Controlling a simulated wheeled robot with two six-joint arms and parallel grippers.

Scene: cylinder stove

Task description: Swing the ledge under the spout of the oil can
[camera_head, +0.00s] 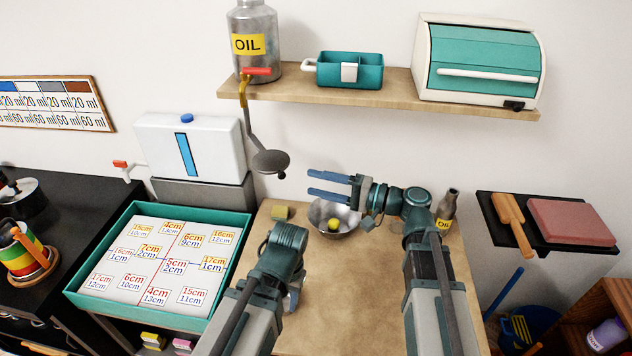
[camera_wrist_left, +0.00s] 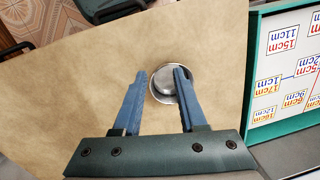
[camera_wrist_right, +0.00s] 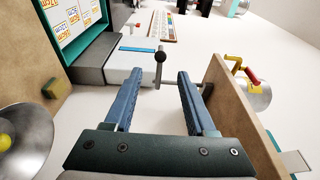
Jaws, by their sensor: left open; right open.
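The oil can (camera_head: 254,45) stands on the wall shelf. Its yellow spout (camera_head: 243,92) with a red handle (camera_head: 257,71) points down over the shelf's front edge. The ledge (camera_head: 268,160) is a dark grey round plate with a small knob, hanging on a thin arm below the spout. My right gripper (camera_head: 312,183) is open, with its fingertips just right of the ledge's knob and apart from it. In the right wrist view the knob (camera_wrist_right: 160,57) shows beyond the open fingers. My left gripper (camera_wrist_left: 161,73) is open, pointing down over a small metal dish (camera_wrist_left: 166,86) on the table.
The wooden shelf (camera_head: 395,96) also holds a teal caddy (camera_head: 360,69) and bread box (camera_head: 480,66). A bowl (camera_head: 347,216) with a yellow ball, a yellow block (camera_head: 281,212) and an oil bottle (camera_head: 446,208) stand on the table. The teal tray (camera_head: 103,303) is left.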

